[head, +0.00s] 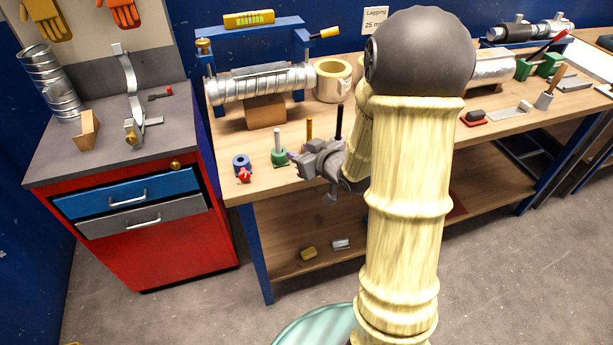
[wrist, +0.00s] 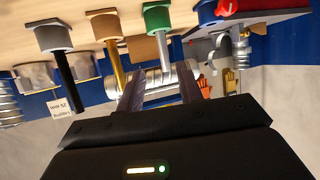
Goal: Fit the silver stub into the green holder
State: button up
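The silver stub (head: 277,137) stands upright in the green holder (head: 279,157) near the front edge of the workbench. In the wrist view, which shows the scene upside down, the green holder (wrist: 158,17) is at top middle and the silver stub (wrist: 164,50) extends from it. My gripper (head: 297,160) is just right of the green holder in the head view. Its fingers (wrist: 161,88) are spread in the wrist view, with nothing clearly held between them. Whether a finger touches the stub cannot be told. The stub's lower end is hidden inside the holder.
A gold rod (head: 309,128) and a black rod (head: 339,122) stand close behind my gripper. A blue holder (head: 241,163) and a red object (head: 244,176) are left of the green holder. A spiral duct (head: 262,84) lies behind on a wooden block (head: 265,111).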

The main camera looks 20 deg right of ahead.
jog(key=s+a+f+m+g+h, duration=0.1)
jog(key=s+a+g, duration=0.1)
jog(key=s+g, duration=0.3)
jog(key=s+a+f+m+g+h, duration=0.1)
jog(key=s+g, duration=0.4)
jog(key=s, duration=0.9)
jog(key=shift+a+m+h, duration=0.35)
jog(key=shift+m+h, duration=0.35)
jog(key=shift+h, duration=0.1)
jog(key=w+p+v, duration=0.1)
jog(key=p+v, duration=0.5)
jog(key=shift+w, duration=0.2)
jog(key=shift+r, duration=0.1)
